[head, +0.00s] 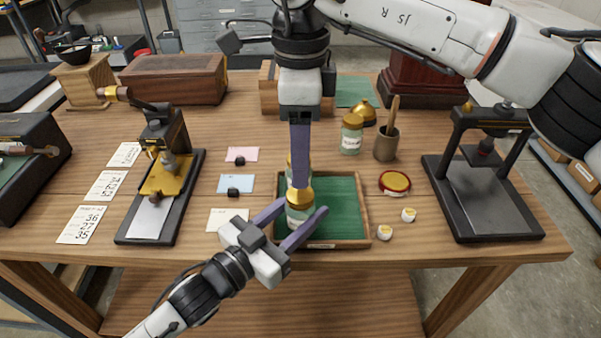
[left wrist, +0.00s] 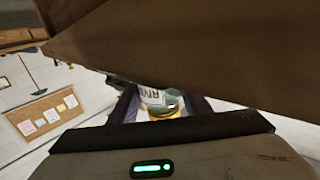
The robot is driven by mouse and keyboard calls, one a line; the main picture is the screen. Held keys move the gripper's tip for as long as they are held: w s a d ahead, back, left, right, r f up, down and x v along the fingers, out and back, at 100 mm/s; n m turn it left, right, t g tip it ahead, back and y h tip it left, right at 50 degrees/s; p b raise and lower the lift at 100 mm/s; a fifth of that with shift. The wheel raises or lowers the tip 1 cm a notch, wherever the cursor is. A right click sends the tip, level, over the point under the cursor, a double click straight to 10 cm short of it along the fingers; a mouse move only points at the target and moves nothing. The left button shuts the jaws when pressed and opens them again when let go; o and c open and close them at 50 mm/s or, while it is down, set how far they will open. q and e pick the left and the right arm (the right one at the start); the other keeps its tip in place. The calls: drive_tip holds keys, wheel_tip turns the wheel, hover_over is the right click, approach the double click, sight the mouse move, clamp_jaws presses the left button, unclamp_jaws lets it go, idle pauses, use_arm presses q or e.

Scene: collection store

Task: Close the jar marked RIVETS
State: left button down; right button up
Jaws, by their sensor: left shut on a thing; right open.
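A greenish glass jar (head: 297,218) with a gold top stands at the front left of the green-lined wooden tray (head: 366,222). In the left wrist view, the jar (left wrist: 152,97) shows a white label reading about "RIV"; the rest is hidden. My left gripper (head: 304,207) is shut on this jar, one finger on each side. My right gripper (head: 300,183) is open and points straight down above the jar's gold top; its fingers overlap in the view. Whether it touches the top, I cannot tell.
Another jar partly shows behind my right fingers. A gold-lidded jar (head: 351,138) and a cup with a pestle (head: 386,145) stand behind the tray. Two small white-and-yellow pieces (head: 408,215) lie right of it. Black presses stand left (head: 160,190) and right (head: 485,190).

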drive_tip(key=shift+r, duration=2.3)
use_arm(q)
drive_tip(key=c, duration=0.9)
unclamp_jaws()
drive_tip(key=v, duration=1)
drive_tip(key=shift+s+a, duration=0.1)
drive_tip(key=shift+s, duration=0.05)
use_arm(e)
drive_tip(key=shift+f, duration=0.3)
